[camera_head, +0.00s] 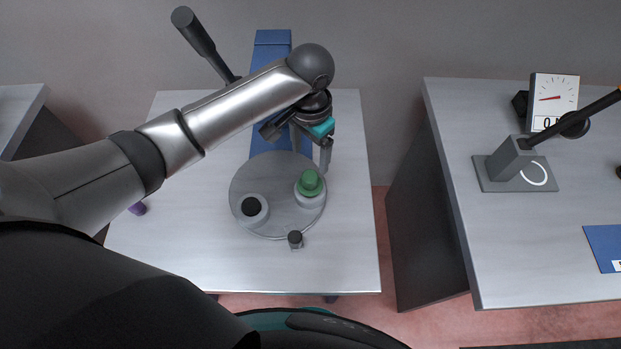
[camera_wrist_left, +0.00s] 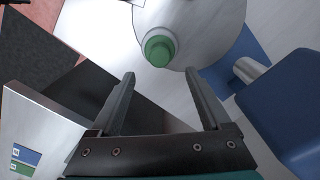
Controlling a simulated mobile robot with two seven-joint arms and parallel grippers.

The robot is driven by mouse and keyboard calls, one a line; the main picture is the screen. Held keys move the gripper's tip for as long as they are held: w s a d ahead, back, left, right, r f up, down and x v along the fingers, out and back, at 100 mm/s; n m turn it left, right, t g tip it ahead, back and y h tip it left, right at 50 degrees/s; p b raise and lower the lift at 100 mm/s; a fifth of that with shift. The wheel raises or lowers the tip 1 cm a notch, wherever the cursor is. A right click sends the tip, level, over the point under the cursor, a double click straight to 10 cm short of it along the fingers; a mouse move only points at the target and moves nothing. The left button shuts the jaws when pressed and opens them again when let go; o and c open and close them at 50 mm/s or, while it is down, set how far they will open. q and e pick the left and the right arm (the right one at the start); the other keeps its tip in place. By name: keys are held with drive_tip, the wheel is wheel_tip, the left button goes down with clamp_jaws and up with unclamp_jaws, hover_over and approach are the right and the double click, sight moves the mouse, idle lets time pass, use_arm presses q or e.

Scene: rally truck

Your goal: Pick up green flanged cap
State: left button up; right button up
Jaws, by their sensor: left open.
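The green flanged cap (camera_head: 310,183) sits on a pale round holder (camera_head: 309,199) at the right side of a grey round plate (camera_head: 274,224) on the table. In the left wrist view the cap (camera_wrist_left: 159,50) is beyond the fingertips, roughly centred between them. My left gripper (camera_head: 312,150) is open and empty, just behind the cap in the head view and apart from it. Its two fingers (camera_wrist_left: 158,80) are spread wide in the wrist view. My right gripper is not in view.
A black cap (camera_head: 251,206) sits in a second pale holder on the plate. A small dark knob (camera_head: 295,238) stands at the plate's front edge. A right-hand table (camera_head: 440,150) carries a dial gauge (camera_head: 552,98) and stand.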

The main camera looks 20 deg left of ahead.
sight(310, 176)
use_arm(q)
wheel_tip(310, 176, down, 3)
drive_tip(key=shift+f, duration=0.95)
wheel_tip(310, 176, down, 4)
drive_tip(key=shift+f+b, duration=0.15)
drive_tip(key=shift+b, duration=0.35)
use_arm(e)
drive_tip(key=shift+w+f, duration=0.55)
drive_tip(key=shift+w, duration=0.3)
use_arm(q)
drive_tip(key=shift+c, duration=0.2)
clamp_jaws()
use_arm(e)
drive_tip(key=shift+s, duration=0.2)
